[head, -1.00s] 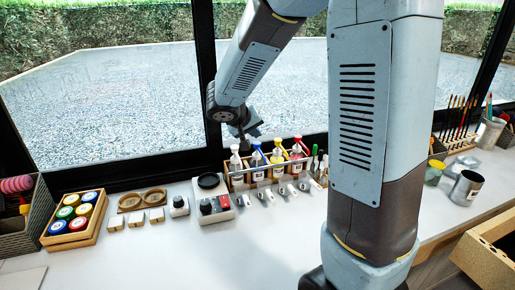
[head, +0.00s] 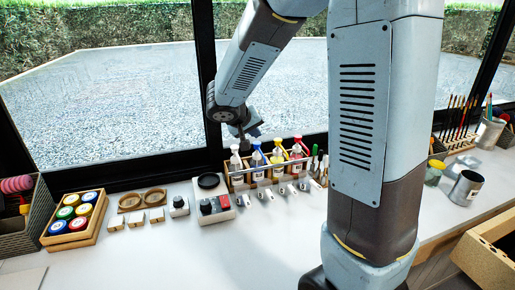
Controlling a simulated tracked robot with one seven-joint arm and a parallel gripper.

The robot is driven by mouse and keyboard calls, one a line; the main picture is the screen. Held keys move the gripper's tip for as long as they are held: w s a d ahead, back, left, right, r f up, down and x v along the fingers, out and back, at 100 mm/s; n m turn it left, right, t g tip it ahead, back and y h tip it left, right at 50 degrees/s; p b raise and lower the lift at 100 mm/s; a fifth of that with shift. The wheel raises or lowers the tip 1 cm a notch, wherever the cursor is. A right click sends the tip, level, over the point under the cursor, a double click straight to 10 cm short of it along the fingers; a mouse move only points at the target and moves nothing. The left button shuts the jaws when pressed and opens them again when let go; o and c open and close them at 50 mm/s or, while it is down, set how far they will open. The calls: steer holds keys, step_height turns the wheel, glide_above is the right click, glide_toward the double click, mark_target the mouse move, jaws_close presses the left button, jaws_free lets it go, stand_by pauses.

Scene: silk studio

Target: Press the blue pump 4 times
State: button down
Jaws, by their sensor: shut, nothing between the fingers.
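The blue pump (head: 258,160) is a bottle with a blue top, standing upright in a wooden rack (head: 238,184) on the white table. A white-topped pump (head: 235,159) stands to its left; yellow (head: 278,157) and red (head: 297,152) pumps stand to its right. My gripper (head: 243,143) is shut and empty, pointing down just above the rack's left end. Its tip is close to the white and blue pump tops; whether it touches either cannot be told. The fingertips are small and dark in this view.
A small scale-like device (head: 215,207) stands left of the rack. Further left are colour-lidded jars in a wooden tray (head: 93,238). Metal cans (head: 466,188) and brushes stand at the right. The front of the table (head: 180,262) is clear.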

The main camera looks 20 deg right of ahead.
mark_target(255, 144)
steer(key=shift+f, duration=0.25)
stand_by(0.4)
steer(key=shift+f, duration=0.15)
steer(key=shift+f, duration=0.85)
stand_by(1.3)
steer(key=shift+r, duration=1.3)
steer(key=shift+r, duration=3)
